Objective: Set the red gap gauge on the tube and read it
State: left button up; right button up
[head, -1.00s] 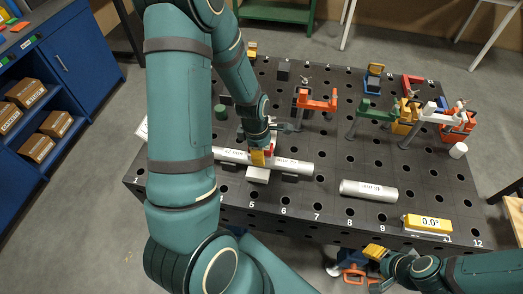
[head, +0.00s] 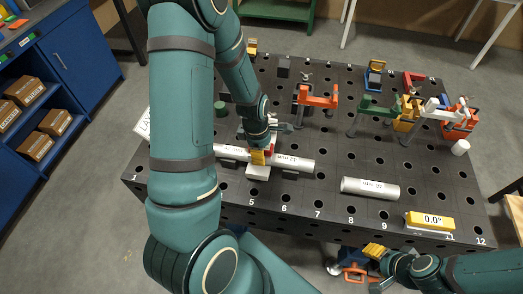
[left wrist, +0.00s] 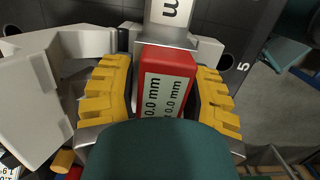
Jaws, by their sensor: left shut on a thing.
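The red gap gauge (left wrist: 152,85) sits between the yellow finger pads of my left gripper (left wrist: 160,97), which is shut on it. Its display reads 0.0 mm in the left wrist view. A metal piece at its far end meets the pale labelled tube (left wrist: 172,12); I cannot tell whether it is seated. In the head view my left gripper (head: 258,157) is at the tube (head: 300,163), hiding its middle and most of the gauge (head: 269,148). My right gripper (head: 375,251) is off the table's front edge; whether it is open is unclear.
The black table (head: 320,205) is full of holes. A loose tube (head: 370,188) and a yellow 0.0° gauge (head: 430,221) lie to the right. Orange (head: 318,101), green (head: 372,113) and white clamps stand behind. A dark green cylinder (head: 220,108) stands behind the tube's left part.

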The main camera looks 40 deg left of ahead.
pick_arm(q)
jog(key=shift+f, duration=0.15)
jog(key=o, duration=1.3)
jog(key=shift+s+a+r, duration=0.1)
jog(key=shift+a+r, duration=0.05)
jog(key=shift+r, duration=1.2)
jog(key=shift+s+a+r, duration=0.1)
jog(key=shift+r, duration=1.2)
jog(key=shift+s+a+r, duration=0.1)
jog(key=shift+a+r, duration=0.05)
jog(key=shift+r, duration=1.2)
